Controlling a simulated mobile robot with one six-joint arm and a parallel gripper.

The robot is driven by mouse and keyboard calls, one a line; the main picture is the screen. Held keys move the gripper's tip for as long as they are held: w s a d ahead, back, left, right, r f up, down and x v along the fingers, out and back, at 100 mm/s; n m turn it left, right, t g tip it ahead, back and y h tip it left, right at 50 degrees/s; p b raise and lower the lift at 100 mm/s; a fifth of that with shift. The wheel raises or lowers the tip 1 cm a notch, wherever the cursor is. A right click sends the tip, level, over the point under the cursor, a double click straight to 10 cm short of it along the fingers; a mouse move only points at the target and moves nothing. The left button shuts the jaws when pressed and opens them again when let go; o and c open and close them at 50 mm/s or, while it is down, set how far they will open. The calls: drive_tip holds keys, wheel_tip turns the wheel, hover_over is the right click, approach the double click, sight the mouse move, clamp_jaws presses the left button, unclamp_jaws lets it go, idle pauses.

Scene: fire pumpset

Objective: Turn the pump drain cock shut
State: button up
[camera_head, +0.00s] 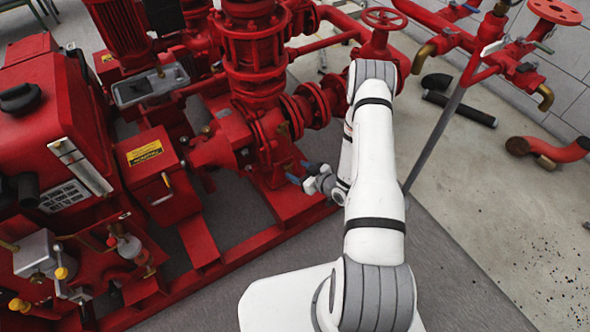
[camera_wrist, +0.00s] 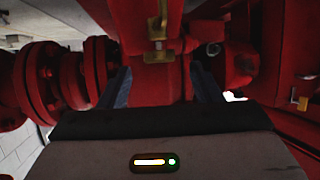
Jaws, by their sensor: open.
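The pump (camera_head: 250,130) is a large red body with flanged pipes, standing at the centre of the head view. My gripper (camera_head: 300,171) is low beside the pump body, its blue fingers pointing towards it. In the wrist view my gripper (camera_wrist: 160,88) is open, with one dark blue finger on each side and red metal beyond them. A small brass fitting (camera_wrist: 157,54), which looks like the drain cock, shows at the upper middle, in line with the gap. It does not appear gripped. I cannot make out the cock in the head view.
A red engine-like unit (camera_head: 50,130) and a box with a yellow caution label (camera_head: 155,165) stand on the left. Flanged red pipes (camera_wrist: 45,82) lie close to the left finger. A red handwheel valve (camera_head: 385,20) stands behind my arm. Bare floor (camera_head: 490,200) lies to the right.

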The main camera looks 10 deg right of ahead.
sight(289, 167)
drive_tip(key=shift+x, duration=1.45)
drive_tip(key=shift+c, duration=0.5)
